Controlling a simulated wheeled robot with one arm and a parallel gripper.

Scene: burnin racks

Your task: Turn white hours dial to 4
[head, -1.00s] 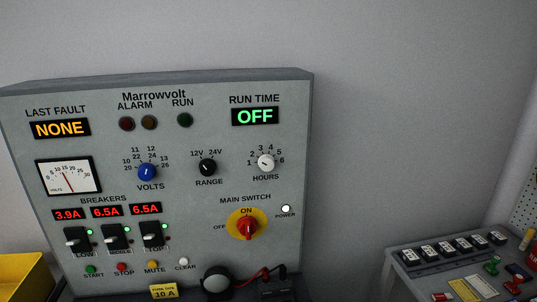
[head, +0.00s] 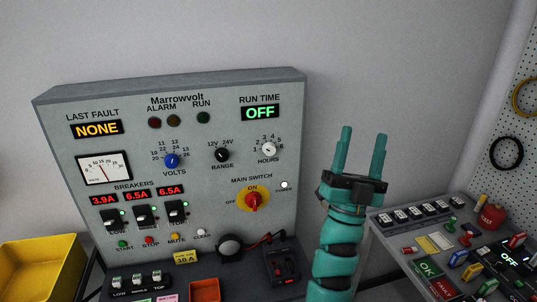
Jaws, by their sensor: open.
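The white hours dial (head: 268,150) is on the upper right of the grey Marrowvolt panel (head: 215,180), under the green OFF run time display (head: 260,113). Numbers 1 to 6 are printed around it. Its pointer is too small to read surely. My gripper (head: 362,142) is to the right of the panel, fingers pointing up, open and empty. It is apart from the dial.
The black range dial (head: 221,155) and blue volts dial (head: 171,161) are left of the hours dial. The red main switch (head: 253,201) is below it. A bench (head: 385,236) with switches and tools stands at right; a yellow bin (head: 45,270) is at left.

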